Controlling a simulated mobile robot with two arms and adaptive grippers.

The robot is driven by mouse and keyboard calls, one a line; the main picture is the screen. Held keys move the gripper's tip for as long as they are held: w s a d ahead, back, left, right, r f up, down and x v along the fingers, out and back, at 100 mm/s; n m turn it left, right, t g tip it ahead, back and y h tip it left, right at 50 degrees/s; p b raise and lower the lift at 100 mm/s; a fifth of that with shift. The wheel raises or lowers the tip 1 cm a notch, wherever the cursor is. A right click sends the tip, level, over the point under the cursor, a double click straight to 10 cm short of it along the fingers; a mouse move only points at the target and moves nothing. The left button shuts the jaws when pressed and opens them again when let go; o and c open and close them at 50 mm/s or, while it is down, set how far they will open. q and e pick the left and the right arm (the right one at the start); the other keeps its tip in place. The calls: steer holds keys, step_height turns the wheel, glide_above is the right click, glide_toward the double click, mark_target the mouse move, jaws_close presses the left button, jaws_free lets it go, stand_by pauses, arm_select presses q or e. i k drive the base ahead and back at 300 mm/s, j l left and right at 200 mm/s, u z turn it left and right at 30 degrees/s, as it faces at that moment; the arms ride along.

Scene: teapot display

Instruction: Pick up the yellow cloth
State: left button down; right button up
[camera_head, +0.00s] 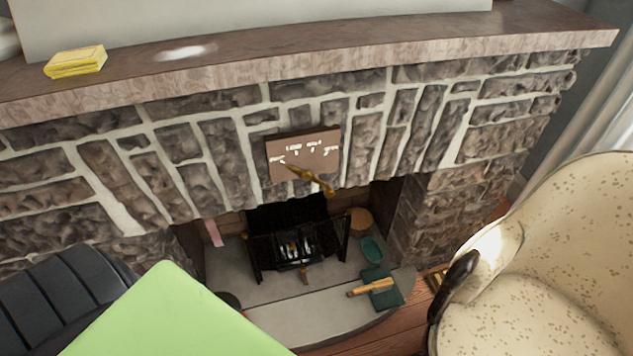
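The yellow cloth (75,61) is folded into a thick, flat block. It lies on the left part of the mantel shelf (330,53) above the stone fireplace, close to the shelf's front edge. Nothing covers it. Neither of my grippers is in view, so I cannot see where they are relative to the cloth or whether they are open.
A patterned cream armchair (560,265) stands at the right. A light green flat surface (165,318) and a dark ribbed thing (60,300) fill the lower left. A fire grate (298,240) stands in the hearth. The shelf right of the cloth is clear.

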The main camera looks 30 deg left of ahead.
mark_target(90, 59)
steer(key=u, duration=0.85)
steer(key=k+u, duration=0.1)
steer(key=u, duration=0.75)
steer(key=k+u, duration=0.1)
steer(key=u, duration=0.35)
